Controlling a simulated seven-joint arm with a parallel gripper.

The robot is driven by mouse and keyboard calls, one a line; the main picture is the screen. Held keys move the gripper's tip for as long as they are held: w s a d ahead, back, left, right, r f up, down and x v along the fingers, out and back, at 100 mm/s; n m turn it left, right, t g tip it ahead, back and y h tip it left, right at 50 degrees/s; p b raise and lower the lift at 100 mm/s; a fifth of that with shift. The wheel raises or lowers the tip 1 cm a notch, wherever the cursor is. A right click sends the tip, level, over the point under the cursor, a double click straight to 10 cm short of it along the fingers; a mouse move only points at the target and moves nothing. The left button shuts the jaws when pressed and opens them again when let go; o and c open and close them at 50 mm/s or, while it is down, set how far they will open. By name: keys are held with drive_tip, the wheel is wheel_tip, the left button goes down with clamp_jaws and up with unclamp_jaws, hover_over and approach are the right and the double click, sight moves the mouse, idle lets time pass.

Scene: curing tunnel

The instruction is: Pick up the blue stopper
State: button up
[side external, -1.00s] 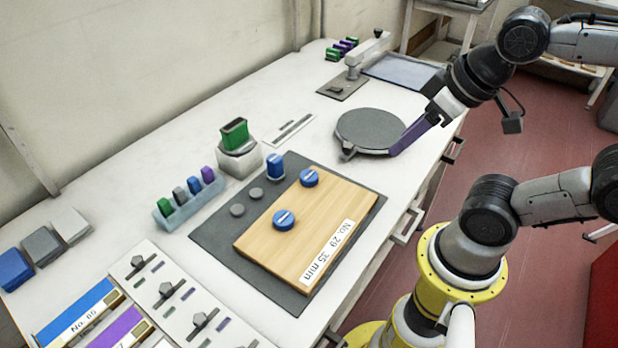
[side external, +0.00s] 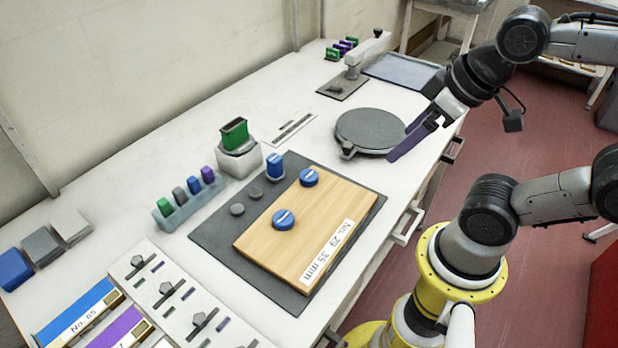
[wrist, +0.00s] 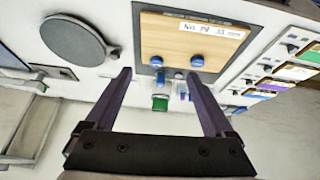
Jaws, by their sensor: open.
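Several blue pieces could be the stopper. A tall blue piece (side external: 275,166) stands upright on the dark grey mat (side external: 215,240). Two round blue knob-like pieces with white lines on top sit on the wooden board, one near its far end (side external: 309,178) and one nearer its middle (side external: 284,220). In the wrist view the tall blue piece (wrist: 160,77) appears between my fingers, beyond their tips, with the two round ones (wrist: 156,62) (wrist: 197,61) further up. My gripper (side external: 396,156) (wrist: 159,73) is open and empty, beside the round grey plate, apart from all blue pieces.
The wooden board (side external: 265,245) carries a label. Two grey discs (side external: 237,210) lie on the mat. A green block sits on a white stand (side external: 239,165), with a rack of coloured pieces (side external: 188,207) beside it. The round grey plate (side external: 370,130) lies near my gripper.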

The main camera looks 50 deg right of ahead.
wheel_tip(320, 180, up, 3)
drive_tip(key=w+n, duration=0.2)
drive_tip(key=n+g, duration=0.4)
drive_tip(key=g, duration=0.1)
hover_over(307, 175)
wheel_tip(307, 175, down, 6)
drive_tip(key=shift+g, duration=0.3)
drive_tip(key=f, duration=0.9)
drive_tip(key=shift+w+d+f, duration=0.1)
drive_tip(key=shift+d+f, duration=0.15)
drive_tip(key=shift+f, duration=0.1)
drive_tip(key=shift+a+f, duration=0.15)
drive_tip(key=shift+f, duration=2.85)
clamp_jaws()
